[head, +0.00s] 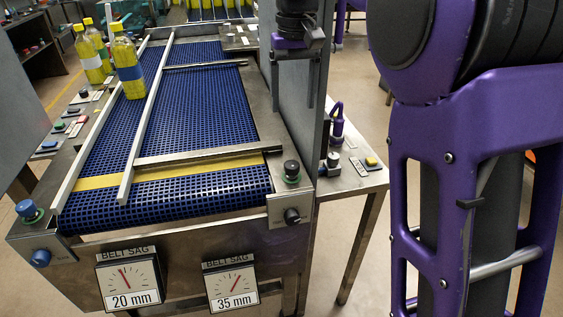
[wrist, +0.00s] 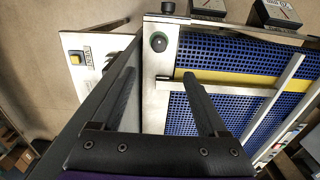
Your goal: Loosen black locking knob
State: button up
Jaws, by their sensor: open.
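A black knob (head: 291,169) with a green ring sits on the metal corner plate at the conveyor's near right. It also shows in the wrist view (wrist: 158,42), just beyond my fingertips. A second black knob (head: 292,216) sticks out of the front face below it and shows at the top of the wrist view (wrist: 168,7). My gripper (head: 292,98) points down behind the corner, open and empty. In the wrist view my gripper (wrist: 158,75) has its fingers apart, touching neither knob. The divider rails (head: 145,115) lie over the blue belt (head: 195,105).
A grey upright panel (head: 312,120) stands close beside the gripper, along the belt's right side. A blue knob (head: 27,210) is at the left corner. Two sag gauges (head: 130,284) (head: 231,287) hang in front. Yellow bottles (head: 127,62) stand at the far left.

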aim_at(292, 163)
notch_tip(292, 163, down, 18)
jog(key=b, duration=0.3)
jog(key=shift+r, duration=0.25)
jog(key=shift+c, duration=0.3)
grip_shut()
